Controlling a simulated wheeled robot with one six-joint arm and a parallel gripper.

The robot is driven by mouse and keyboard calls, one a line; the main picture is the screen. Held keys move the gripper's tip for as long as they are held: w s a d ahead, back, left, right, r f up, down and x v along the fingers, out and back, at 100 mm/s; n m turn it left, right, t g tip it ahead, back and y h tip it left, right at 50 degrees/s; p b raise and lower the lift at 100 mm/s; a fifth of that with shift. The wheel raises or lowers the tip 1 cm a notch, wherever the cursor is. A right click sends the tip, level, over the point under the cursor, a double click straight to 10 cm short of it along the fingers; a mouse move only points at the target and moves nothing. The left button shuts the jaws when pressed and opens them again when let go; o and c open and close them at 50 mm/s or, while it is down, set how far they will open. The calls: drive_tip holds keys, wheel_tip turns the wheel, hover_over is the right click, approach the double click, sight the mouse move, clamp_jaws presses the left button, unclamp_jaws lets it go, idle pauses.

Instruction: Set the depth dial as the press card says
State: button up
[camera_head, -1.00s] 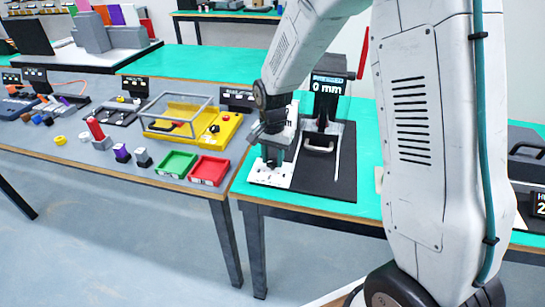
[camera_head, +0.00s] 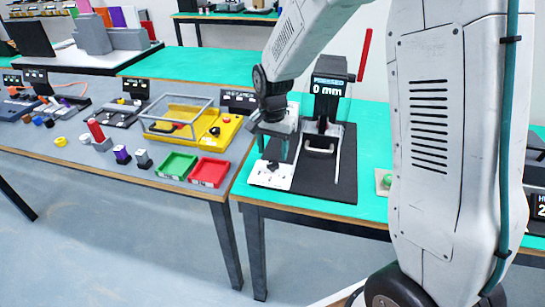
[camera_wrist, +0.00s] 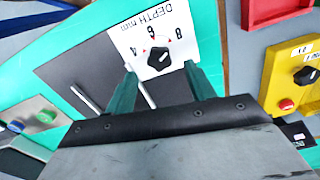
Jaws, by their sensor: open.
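The depth dial is a black knob (camera_wrist: 158,57) on a white plate (camera_wrist: 178,22) marked DEPTH mm with 4, 6 and 8. In the head view the dial (camera_head: 272,167) sits at the press base's front left. My gripper (camera_head: 274,140) is open and empty above it; in the wrist view its fingers (camera_wrist: 160,72) are spread to either side of the knob, apart from it. The knob's exact setting is too small to tell. The press (camera_head: 327,95) has a display reading 0 mm under a small word that looks like PRESSED. The press card cannot be read; my gripper may cover it.
The press's black base (camera_head: 338,185) has a metal handle (camera_head: 320,147) beside the dial plate. A red lever (camera_head: 364,55) rises at the press's right. Green (camera_head: 175,166) and red (camera_head: 210,172) trays and a yellow station (camera_head: 215,132) stand on the neighbouring table to the left.

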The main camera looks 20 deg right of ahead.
sight(273, 164)
drive_tip(key=shift+r, duration=1.85)
drive_tip(key=shift+s+n, duration=0.25)
drive_tip(key=shift+n, duration=0.15)
drive_tip(key=s+d+r+n, duration=0.1)
drive_tip(key=s+r, duration=0.3)
drive_tip(key=s, duration=0.6)
drive_tip(key=s+d+r+n+t, duration=0.1)
drive_tip(key=s+r+n, duration=0.3)
drive_tip(key=s, duration=0.6)
drive_tip(key=s+d+r+n, duration=0.1)
drive_tip(key=s+r+n, duration=0.2)
drive_tip(key=s, duration=0.7)
wheel_tip(273, 164, up, 3)
drive_tip(key=shift+f, duration=0.15)
